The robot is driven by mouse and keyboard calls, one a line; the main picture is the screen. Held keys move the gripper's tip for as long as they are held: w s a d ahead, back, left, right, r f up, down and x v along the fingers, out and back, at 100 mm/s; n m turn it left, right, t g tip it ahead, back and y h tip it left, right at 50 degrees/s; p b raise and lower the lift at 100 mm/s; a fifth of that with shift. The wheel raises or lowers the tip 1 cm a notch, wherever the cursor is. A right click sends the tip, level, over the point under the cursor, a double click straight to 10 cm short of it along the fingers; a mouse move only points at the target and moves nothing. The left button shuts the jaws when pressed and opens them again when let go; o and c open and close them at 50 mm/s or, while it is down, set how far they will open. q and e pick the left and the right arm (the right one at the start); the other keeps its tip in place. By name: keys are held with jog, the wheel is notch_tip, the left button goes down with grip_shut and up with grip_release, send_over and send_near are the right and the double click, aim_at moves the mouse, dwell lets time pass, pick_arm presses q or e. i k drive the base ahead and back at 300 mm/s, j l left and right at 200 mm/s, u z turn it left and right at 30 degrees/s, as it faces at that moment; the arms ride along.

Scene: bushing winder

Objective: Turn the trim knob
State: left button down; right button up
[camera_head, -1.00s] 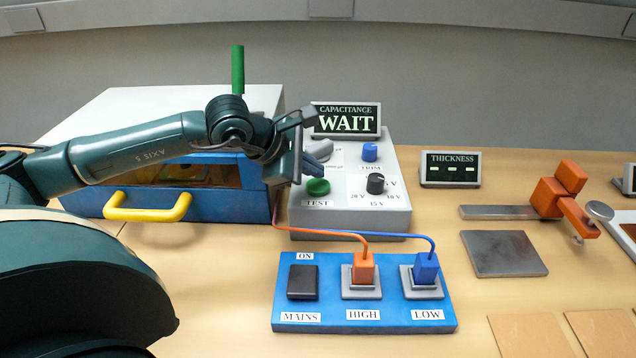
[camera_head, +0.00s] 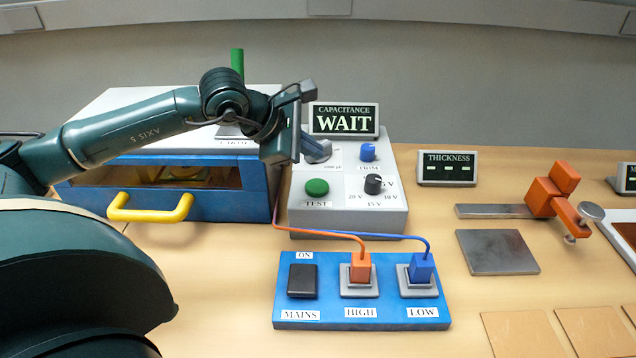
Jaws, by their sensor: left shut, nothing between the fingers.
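The trim knob (camera_head: 368,152) is a small blue knob on top of the grey capacitance box (camera_head: 345,215), with a TRIM label by it. My left gripper (camera_head: 320,150) is shut and empty. It hangs over the left part of the box, to the left of the trim knob and apart from it. It partly hides a grey knob on the box. The green TEST button (camera_head: 317,187) and a black voltage knob (camera_head: 374,184) sit in front of the trim knob. The display (camera_head: 343,120) behind reads WAIT. My right gripper is not in view.
A blue panel (camera_head: 435,318) in front carries a mains switch and orange and blue plugs with cables. A blue cabinet with a yellow handle (camera_head: 150,208) stands left. A thickness display (camera_head: 447,168), orange gauge (camera_head: 545,200) and metal plate (camera_head: 497,252) lie right.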

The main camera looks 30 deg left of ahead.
aim_at(367, 154)
jog(key=k, duration=1)
